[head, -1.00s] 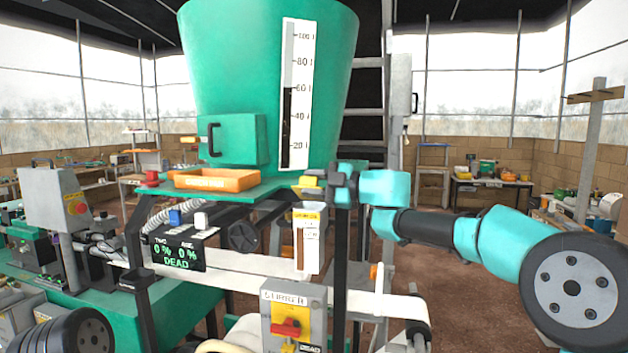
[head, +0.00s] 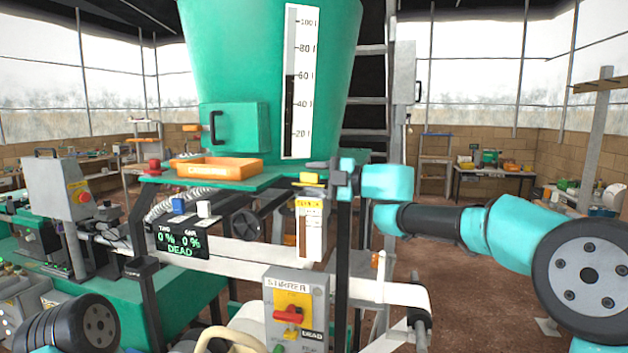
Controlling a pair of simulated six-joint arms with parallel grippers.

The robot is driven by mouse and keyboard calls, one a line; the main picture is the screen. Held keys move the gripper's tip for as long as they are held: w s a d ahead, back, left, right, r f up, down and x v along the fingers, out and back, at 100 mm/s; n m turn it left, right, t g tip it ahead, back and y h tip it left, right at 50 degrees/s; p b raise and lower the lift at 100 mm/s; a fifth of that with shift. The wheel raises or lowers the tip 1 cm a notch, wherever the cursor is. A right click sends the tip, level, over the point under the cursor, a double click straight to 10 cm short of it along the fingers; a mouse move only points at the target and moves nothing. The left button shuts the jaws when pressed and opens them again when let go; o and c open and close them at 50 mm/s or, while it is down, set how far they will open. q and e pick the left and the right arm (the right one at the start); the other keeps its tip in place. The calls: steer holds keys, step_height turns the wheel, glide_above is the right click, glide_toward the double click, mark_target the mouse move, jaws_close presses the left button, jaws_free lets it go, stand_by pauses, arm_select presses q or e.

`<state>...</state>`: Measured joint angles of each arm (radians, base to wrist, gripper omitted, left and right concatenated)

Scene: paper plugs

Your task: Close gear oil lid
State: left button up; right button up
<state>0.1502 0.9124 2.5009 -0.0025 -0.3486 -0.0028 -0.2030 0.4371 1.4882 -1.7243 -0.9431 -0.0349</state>
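My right gripper (head: 328,172) comes in from the right at the edge of the green machine's shelf. Its dark fingers point left, close to a small yellow block (head: 311,178). I cannot tell whether they touch it or how far they are apart. A white narrow container with a yellow label (head: 310,226) hangs below the shelf edge, under the yellow block. I cannot make out which part is the gear oil lid, or whether it is open. My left gripper is not in view; only part of my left arm shows at the bottom left.
The green hopper (head: 235,60) with a litre scale rises above the shelf. A starter switch box (head: 296,310) stands low in front. White rails cross below the shelf.

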steer(key=shift+o, duration=0.7)
steer(key=shift+f, duration=0.1)
steer(key=shift+w, duration=0.1)
